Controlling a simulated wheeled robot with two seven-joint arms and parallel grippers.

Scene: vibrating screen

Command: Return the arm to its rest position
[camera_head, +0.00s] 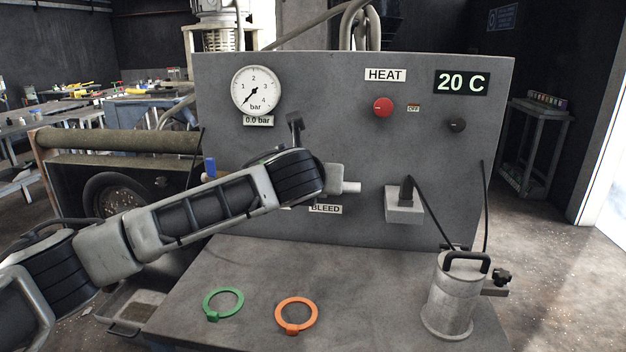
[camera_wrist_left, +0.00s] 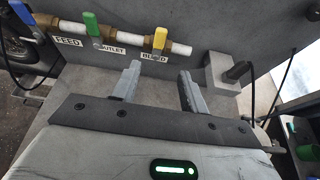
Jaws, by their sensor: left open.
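My left arm (camera_head: 200,215) comes in from the left of the head view and reaches across in front of the grey panel (camera_head: 330,95). Its wrist end covers part of the pipe and valves there, and I cannot make out the fingers in that view. In the left wrist view my left gripper (camera_wrist_left: 160,77) is open, with nothing between its fingers. The yellow valve handle (camera_wrist_left: 160,38) and the BLEED label (camera_wrist_left: 154,57) show beyond the gap, apart from the fingers. My right gripper is in neither view.
A green ring (camera_head: 223,304) and an orange ring (camera_head: 296,315) lie on the bench top (camera_head: 370,290). A metal canister (camera_head: 449,297) with a black handle stands at its right. A pressure gauge (camera_head: 256,90) and a red knob (camera_head: 383,107) are on the panel.

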